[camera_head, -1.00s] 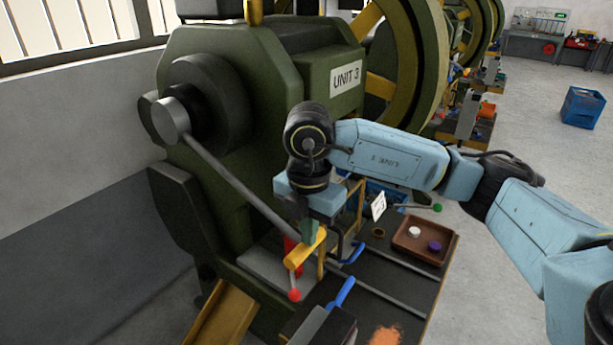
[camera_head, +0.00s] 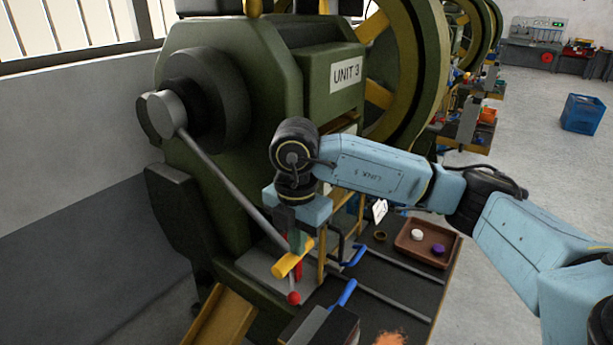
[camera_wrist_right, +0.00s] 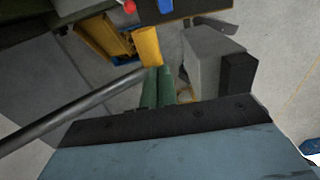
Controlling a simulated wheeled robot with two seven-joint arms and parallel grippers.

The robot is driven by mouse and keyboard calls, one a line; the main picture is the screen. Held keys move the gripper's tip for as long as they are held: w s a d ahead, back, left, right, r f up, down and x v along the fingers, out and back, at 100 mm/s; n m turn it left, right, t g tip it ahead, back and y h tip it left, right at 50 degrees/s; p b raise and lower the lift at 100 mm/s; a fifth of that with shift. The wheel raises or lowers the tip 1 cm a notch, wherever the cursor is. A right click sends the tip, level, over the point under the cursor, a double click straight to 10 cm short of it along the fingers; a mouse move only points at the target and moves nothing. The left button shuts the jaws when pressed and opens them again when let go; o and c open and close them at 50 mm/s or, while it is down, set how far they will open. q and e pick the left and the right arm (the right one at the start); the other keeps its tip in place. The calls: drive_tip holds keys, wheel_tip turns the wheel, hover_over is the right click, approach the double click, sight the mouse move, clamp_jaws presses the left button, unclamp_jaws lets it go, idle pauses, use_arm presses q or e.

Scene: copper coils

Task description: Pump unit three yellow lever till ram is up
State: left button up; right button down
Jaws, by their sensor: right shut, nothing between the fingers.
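The unit three press, green with a "UNIT 3" label (camera_head: 347,75), fills the middle of the head view. Its yellow lever grip (camera_head: 293,258) is a short cylinder above the dark bench, and it also shows in the wrist view (camera_wrist_right: 147,45). My right gripper (camera_head: 297,241) points down with its green fingers at the yellow grip, shut and empty. In the wrist view the closed fingertips (camera_wrist_right: 158,70) are at the lever's near end; whether they touch it I cannot tell. The ram is not clearly identifiable. My left gripper is not in view.
A red ball knob (camera_head: 293,298) is just below the lever. Blue handles (camera_head: 345,293) and rails lie to the right. A brown tray (camera_head: 440,258) with two pucks sits farther right. A long grey rod (camera_head: 225,180) slants down from the press hub. A blue crate (camera_head: 581,114) stands on the floor.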

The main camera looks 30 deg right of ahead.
drive_tip(key=shift+w+a+f+b, duration=0.25)
drive_tip(key=shift+w+f+b, duration=0.15)
drive_tip(key=shift+f+b, duration=0.4)
drive_tip(key=shift+w+a+f+b, duration=0.25)
drive_tip(key=shift+w+f+b, duration=0.2)
drive_tip(key=shift+f, duration=0.6)
drive_tip(key=shift+w+a+f+b, duration=0.25)
drive_tip(key=shift+w+f+b, duration=0.15)
drive_tip(key=shift+f+b, duration=0.4)
drive_tip(key=shift+f, duration=0.15)
drive_tip(key=shift+s+p, duration=0.15)
drive_tip(key=shift+p, duration=0.15)
drive_tip(key=p, duration=0.9)
approach(285, 252)
drive_tip(key=s+d, duration=0.1)
drive_tip(key=s, duration=0.2)
drive_tip(key=s+d, duration=0.1)
drive_tip(key=shift+s+d+f, duration=0.15)
drive_tip(key=shift+s+d, duration=0.1)
drive_tip(key=shift+d, duration=0.05)
drive_tip(key=shift+b, duration=0.3)
